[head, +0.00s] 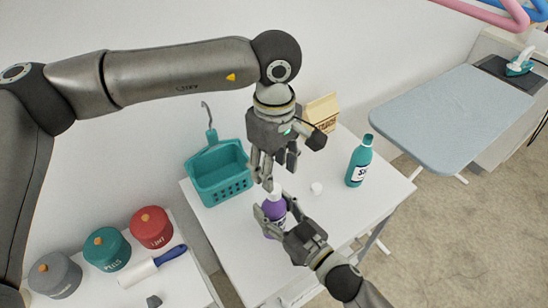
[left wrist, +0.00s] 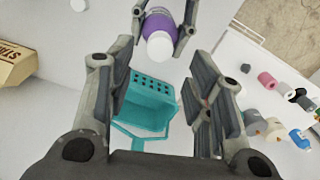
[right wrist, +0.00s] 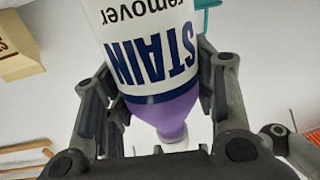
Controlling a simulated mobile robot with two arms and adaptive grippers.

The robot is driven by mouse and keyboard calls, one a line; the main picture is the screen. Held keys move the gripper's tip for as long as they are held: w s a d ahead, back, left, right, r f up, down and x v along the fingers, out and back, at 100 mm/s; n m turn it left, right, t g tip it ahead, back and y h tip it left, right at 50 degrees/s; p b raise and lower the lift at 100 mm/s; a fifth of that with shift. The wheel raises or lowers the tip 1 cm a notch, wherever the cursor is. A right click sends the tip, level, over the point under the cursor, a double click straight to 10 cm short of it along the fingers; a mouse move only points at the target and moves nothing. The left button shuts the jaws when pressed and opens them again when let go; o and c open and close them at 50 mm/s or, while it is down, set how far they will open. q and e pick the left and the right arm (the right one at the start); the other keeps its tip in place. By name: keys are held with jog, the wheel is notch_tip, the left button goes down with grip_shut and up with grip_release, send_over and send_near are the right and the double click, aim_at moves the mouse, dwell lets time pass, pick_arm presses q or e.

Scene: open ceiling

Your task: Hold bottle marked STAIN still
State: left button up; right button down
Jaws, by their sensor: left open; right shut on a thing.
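The bottle marked STAIN (head: 273,209) is purple with a white label and a white top, and stands on the white table. Its label, reading STAIN remover, fills the right wrist view (right wrist: 150,60). My right gripper (head: 279,222) is shut around the bottle's body, with fingers on both sides. My left gripper (head: 270,180) is open and empty, pointing down just above the bottle's top. In the left wrist view, the bottle's white top (left wrist: 160,46) shows just beyond the left gripper's open fingers. In the head view, the fingers of both grippers partly hide the bottle.
A teal basket (head: 222,190) is left of the bottle. A teal bottle (head: 359,162) and small white cap (head: 316,188) are to the right. A carton (head: 321,111) stands behind. Lidded pots (head: 106,249) and a lint roller (head: 152,266) occupy the left table. An ironing board (head: 450,115) stands right.

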pick_arm(q)
jog(key=n, duration=0.5)
jog(key=shift+r, duration=0.15)
jog(key=n, duration=0.3)
jog(key=shift+r, duration=0.1)
jog(key=n, duration=0.3)
jog(key=shift+n, duration=0.3)
jog(key=n, duration=0.4)
jog(key=shift+r+n, duration=0.2)
jog(key=shift+n, duration=0.2)
jog(key=n, duration=0.3)
jog(key=shift+r, duration=0.1)
jog(key=n, duration=0.5)
jog(key=shift+r, duration=0.15)
jog(key=n, duration=0.4)
jog(key=shift+r+n, duration=0.15)
jog(key=shift+n, duration=0.25)
jog(key=n, duration=0.4)
jog(key=shift+r, duration=0.1)
